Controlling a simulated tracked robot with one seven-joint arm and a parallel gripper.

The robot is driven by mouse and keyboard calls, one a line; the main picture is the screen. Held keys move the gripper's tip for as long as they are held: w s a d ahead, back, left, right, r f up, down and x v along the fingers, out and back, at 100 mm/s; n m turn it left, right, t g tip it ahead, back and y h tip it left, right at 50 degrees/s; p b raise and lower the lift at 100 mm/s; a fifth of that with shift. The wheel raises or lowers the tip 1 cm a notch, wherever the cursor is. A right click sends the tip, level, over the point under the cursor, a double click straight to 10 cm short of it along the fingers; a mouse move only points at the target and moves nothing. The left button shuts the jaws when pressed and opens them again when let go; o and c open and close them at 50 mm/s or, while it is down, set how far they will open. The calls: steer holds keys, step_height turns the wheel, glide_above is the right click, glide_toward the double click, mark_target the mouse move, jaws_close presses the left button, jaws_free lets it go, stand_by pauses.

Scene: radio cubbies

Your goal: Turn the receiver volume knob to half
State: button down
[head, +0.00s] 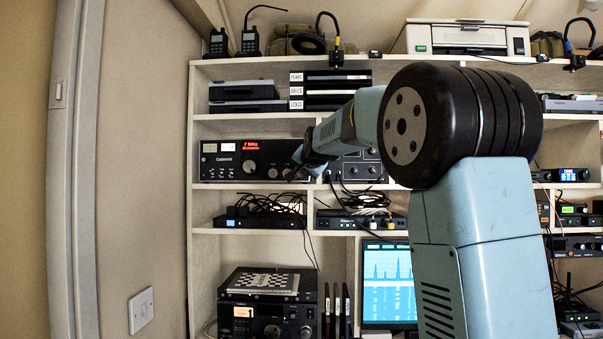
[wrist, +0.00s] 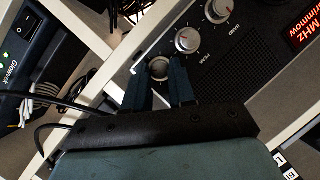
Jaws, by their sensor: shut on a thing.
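The receiver (head: 222,162) is a black-fronted radio with an orange-red display in a left cubby in the head view. In the wrist view its dark front (wrist: 218,62) shows a row of silver knobs, one by the label BAND (wrist: 217,10) and one in the middle (wrist: 187,40). The end knob (wrist: 158,67) sits between the fingertips of my gripper (wrist: 160,77), which is shut on it. Its label and pointer are hidden by the fingers, so I cannot read its setting. In the head view my gripper (head: 298,158) is at the receiver's right end.
A cubby divider stands close beside the end knob. A second black unit (head: 362,166) fills the cubby to the right. Loose black cables (head: 272,204) lie on the shelf below. A blue power unit with a switch (wrist: 22,45) shows in the wrist view.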

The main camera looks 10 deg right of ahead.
stand_by(0.4)
steer(key=c, duration=1)
jaws_free()
steer(key=shift+o, duration=0.2)
steer(key=v, duration=1.3)
steer(key=shift+s+a, duration=0.2)
steer(key=shift+s, duration=0.1)
steer(key=shift+r, duration=0.15)
steer(key=s+f+n+g, duration=0.7)
steer(key=s+f+g, duration=0.1)
steer(key=s+f, duration=2.5)
steer(key=s, duration=0.2)
steer(key=shift+s+a+n+g, duration=0.3)
steer(key=shift+s+n+g, duration=0.05)
steer(key=shift+n+g, duration=0.05)
